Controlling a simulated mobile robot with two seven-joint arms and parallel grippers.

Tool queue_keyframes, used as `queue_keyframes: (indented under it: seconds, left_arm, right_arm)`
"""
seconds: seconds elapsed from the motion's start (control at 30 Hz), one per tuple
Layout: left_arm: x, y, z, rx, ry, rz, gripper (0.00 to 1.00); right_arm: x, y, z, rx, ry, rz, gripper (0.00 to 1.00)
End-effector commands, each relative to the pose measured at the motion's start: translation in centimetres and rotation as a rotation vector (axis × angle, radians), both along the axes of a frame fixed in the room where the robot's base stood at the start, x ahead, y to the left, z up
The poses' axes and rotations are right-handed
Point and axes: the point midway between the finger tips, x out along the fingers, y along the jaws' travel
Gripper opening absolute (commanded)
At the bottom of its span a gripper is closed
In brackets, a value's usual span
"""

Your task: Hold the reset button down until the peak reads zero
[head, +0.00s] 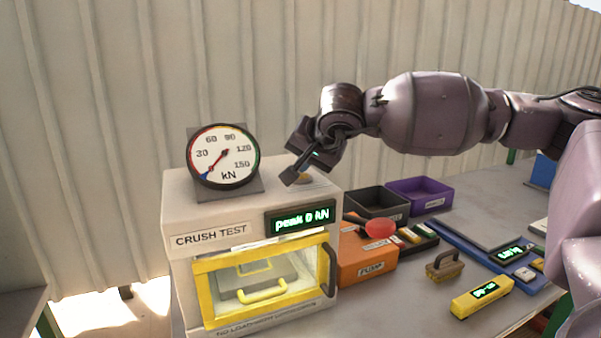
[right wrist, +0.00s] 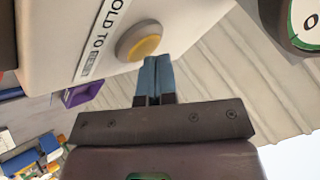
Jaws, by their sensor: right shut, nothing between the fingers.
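The crush test machine (head: 180,205) stands at the left of the bench. Its green display (head: 300,219) reads "peak 0 kN". The round dial (head: 223,156) on top has its needle at the low end. The yellow reset button (head: 304,177) is on the machine's top, partly hidden by my gripper. In the right wrist view the button (right wrist: 140,47) sits beside a label partly reading "HOLD TO". My right gripper (head: 290,178) is shut and empty, its blue fingertips (right wrist: 154,62) close by the button's edge. I cannot tell whether they touch it. My left gripper is out of view.
The machine's yellow-framed door (head: 265,317) is shut. An orange pump box (head: 368,262) with a red knob (head: 380,229) stands to its right. Behind are a black bin (head: 374,203) and a purple bin (head: 420,193). A brush (head: 445,266) and yellow meter (head: 482,297) lie in front.

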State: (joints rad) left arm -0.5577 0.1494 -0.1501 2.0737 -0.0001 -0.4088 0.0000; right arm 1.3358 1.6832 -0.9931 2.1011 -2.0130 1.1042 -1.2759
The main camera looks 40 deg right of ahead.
Motion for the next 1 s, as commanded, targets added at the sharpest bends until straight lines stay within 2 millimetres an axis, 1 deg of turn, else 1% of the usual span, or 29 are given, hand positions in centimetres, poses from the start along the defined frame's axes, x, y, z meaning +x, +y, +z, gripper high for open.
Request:
queue_keyframes:
  seconds: [0.33,0.73,1.0]
  left_arm:
    - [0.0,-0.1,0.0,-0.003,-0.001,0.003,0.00]
    - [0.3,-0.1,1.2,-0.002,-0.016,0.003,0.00]
    - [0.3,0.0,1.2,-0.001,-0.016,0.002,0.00]
  right_arm:
    - [0.0,0.0,0.0,0.000,0.002,-0.001,0.00]
    - [0.0,0.0,1.8,0.001,-0.001,-0.001,0.00]
    - [0.0,0.0,1.8,0.000,0.001,0.000,0.00]
